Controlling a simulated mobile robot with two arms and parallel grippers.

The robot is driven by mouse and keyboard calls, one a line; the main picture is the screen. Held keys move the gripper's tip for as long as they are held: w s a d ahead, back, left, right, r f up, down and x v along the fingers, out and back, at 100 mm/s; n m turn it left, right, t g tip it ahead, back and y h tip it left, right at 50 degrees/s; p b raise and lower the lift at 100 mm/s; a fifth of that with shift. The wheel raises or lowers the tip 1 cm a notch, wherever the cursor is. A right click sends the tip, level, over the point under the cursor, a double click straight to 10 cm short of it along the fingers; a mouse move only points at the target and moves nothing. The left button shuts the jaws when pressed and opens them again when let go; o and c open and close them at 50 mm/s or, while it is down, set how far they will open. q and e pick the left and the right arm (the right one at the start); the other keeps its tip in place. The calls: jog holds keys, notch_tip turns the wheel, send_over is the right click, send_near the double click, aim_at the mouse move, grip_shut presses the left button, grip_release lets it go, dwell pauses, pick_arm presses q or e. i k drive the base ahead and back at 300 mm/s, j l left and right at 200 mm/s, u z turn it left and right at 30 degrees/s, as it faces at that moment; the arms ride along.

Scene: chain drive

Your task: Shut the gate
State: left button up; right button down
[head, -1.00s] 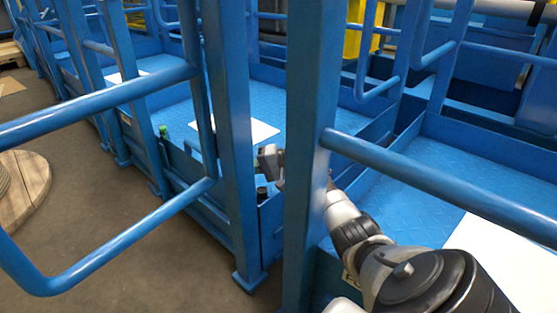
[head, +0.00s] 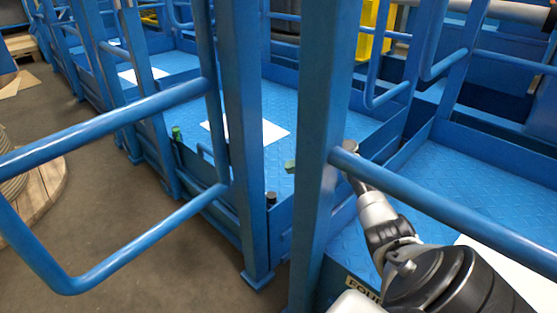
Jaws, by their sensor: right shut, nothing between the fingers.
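The gate is a blue tubular loop (head: 110,125) in the left foreground of the head view. It stands swung out to the left, at an angle to the platform's edge, joined to an upright on its right side. A gap lies between the blue post (head: 243,150) on that side and the nearer thick blue post (head: 322,150). My right gripper (head: 349,148) is just right of the thick post, mostly hidden behind it and the rail. It is shut and empty, apart from the gate. My left gripper is out of view.
A blue rail (head: 440,200) runs from the thick post to the right, above my right arm. A small green piece (head: 290,167) and a black knob (head: 271,198) show in the gap. A wooden spool (head: 45,190) stands on the floor at left.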

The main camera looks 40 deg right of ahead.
aim_at(13, 231)
jog(key=k+j, duration=0.3)
jog(key=k, duration=0.15)
jog(key=k+j, duration=0.25)
jog(key=k, duration=0.25)
jog(key=k+j, duration=0.3)
jog(key=k, duration=0.15)
